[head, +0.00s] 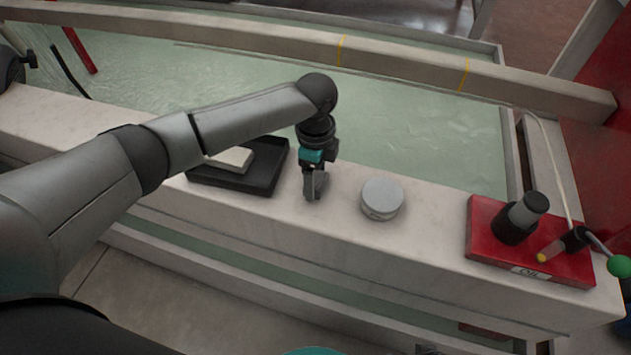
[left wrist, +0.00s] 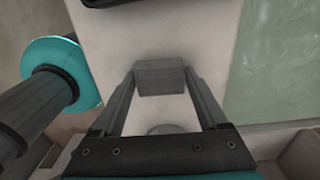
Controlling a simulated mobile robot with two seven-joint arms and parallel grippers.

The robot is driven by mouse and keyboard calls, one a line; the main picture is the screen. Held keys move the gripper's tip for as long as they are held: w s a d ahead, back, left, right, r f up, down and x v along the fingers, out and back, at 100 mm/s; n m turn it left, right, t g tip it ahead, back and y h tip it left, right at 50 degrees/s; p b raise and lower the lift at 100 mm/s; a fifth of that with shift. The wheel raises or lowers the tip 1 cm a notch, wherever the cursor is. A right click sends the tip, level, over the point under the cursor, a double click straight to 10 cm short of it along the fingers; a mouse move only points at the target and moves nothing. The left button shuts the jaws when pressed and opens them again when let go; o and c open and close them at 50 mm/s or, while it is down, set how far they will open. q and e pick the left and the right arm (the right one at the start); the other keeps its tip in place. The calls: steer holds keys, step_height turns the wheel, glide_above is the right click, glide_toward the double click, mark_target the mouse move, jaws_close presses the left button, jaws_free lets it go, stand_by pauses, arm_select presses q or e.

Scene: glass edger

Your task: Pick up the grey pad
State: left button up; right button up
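The grey pad (left wrist: 160,77) is a small grey block; in the left wrist view it lies between the two fingertips of my left gripper (left wrist: 160,73). In the head view my left gripper (head: 315,188) reaches down to the pale ledge (head: 240,207), between the black tray and the round grey tin. The pad is hard to pick out from the fingers there. The fingers stand close along both sides of the pad; I cannot tell whether they press on it or whether it rests on the ledge. My right gripper is not in view.
A black tray (head: 281,160) with a pale block (head: 232,158) lies left of the gripper. A round grey tin (head: 382,198) stands close on its right. A red oil stand (head: 482,226) is farther right. A water-filled trough (head: 420,125) lies behind the ledge.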

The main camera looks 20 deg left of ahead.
mark_target(316, 179)
arm_select(q)
steer(key=c, duration=0.8)
steer(key=shift+r, duration=0.15)
steer(key=shift+r, duration=0.15)
steer(key=shift+r+p, duration=0.45)
steer(key=shift+r, duration=0.15)
step_height(316, 179, up, 6)
steer(key=p, duration=0.2)
steer(key=shift+p, duration=0.4)
steer(key=shift+r+p, duration=0.4)
steer(key=shift+r, duration=0.75)
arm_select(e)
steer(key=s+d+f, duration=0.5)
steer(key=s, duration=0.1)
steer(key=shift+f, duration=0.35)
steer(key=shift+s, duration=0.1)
